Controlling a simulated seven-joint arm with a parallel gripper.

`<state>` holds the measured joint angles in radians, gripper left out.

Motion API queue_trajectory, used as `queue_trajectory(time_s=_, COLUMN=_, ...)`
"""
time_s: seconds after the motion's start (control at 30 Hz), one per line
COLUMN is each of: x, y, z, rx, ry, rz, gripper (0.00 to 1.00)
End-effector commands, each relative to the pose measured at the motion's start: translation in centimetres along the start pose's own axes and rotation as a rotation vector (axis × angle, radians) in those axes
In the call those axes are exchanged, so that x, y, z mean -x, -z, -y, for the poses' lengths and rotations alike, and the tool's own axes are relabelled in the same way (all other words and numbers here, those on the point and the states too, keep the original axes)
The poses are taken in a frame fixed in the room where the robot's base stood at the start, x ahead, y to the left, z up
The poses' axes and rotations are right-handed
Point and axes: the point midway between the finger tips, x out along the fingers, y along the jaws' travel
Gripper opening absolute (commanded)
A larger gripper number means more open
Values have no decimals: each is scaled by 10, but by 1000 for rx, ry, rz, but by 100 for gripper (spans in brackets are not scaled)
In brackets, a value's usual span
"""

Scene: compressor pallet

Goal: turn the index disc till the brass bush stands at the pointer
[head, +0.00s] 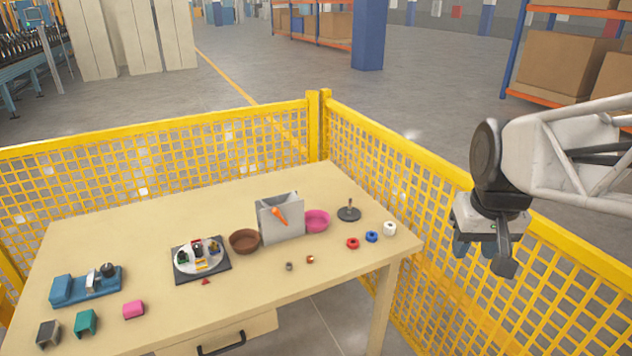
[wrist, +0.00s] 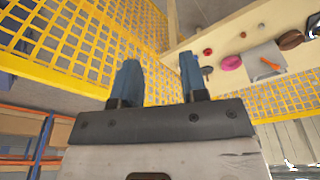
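The index disc (head: 185,264) is a pale round plate on a dark square base (head: 181,280), left of the middle of the table in the head view. Several small parts stand on it, among them green, black and yellow ones; I cannot tell which is the brass bush. A small red wedge (head: 206,282) lies at the base's front edge and may be the pointer. My gripper (head: 482,258) hangs beyond the table's right end, far from the disc. In the wrist view its two blue fingers (wrist: 158,85) are apart with nothing between them. The disc is not visible there.
Right of the disc are a brown bowl (head: 244,241), a grey bin (head: 283,226) with an orange item, a pink bowl (head: 317,221) and a dark peg stand (head: 349,214). Rings and two small bushes lie nearby. A blue fixture (head: 85,287) stands left. Yellow mesh fencing (head: 420,190) borders the table.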

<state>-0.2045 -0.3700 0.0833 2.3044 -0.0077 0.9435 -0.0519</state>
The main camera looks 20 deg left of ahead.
Motion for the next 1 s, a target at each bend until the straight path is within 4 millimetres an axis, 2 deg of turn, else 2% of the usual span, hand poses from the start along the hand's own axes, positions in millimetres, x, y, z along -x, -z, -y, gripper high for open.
queue_trajectory(time_s=0.03, x=-2, y=14, z=8, rx=23, ry=4, rz=5, gripper=40)
queue_trajectory(time_s=0.2, x=-8, y=55, z=34, rx=95, ry=15, rz=17, gripper=40)
queue_trajectory(time_s=0.57, x=-29, y=135, z=104, rx=247, ry=36, rz=42, gripper=40)
queue_trajectory(time_s=1.0, x=-71, y=214, z=214, rx=432, ry=58, rz=73, gripper=40)
